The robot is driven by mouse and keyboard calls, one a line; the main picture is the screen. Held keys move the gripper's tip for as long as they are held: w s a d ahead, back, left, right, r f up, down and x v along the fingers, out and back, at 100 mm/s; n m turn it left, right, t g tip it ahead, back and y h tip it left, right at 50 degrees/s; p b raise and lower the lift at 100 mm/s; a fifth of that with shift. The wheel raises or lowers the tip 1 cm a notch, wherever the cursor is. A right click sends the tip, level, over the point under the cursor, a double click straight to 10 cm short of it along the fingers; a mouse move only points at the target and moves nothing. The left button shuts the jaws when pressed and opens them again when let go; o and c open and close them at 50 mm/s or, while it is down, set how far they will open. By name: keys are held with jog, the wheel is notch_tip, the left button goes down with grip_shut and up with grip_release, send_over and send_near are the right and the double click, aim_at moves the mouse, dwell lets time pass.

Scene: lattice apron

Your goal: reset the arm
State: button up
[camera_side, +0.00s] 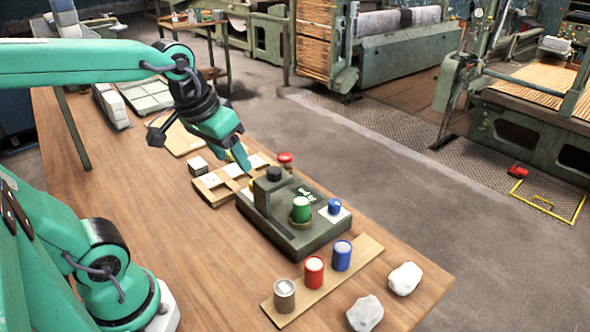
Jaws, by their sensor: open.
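My gripper (242,160) is at the end of my green arm, pointing down and to the right. It is open, and I see nothing held in it. It hangs above a wooden lattice frame (212,194) with pale squares, close to the back left of a dark grey-green box (305,241). A raised dark block (267,190) stands on that box near the fingertips. I cannot tell whether a finger touches anything.
A green cylinder (300,210) and a blue one (334,206) are on the box. A red-topped piece (286,160) stands behind it. Grey, red (314,271) and blue cylinders stand on a board (275,314). Two white lumps (404,279) lie near the table's (175,222) right edge.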

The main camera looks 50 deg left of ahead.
jog(key=shift+s+d+f+m+t, duration=0.25)
jog(key=shift+s+m, duration=0.1)
jog(key=shift+s, duration=0.3)
jog(key=shift+s+d+f+m+t, duration=0.2)
jog(key=shift+s+m, duration=0.2)
jog(key=shift+s, duration=0.25)
jog(key=shift+s+d+f+m+t, duration=0.15)
jog(key=shift+s+f+m+t, duration=0.15)
jog(key=shift+s, duration=0.35)
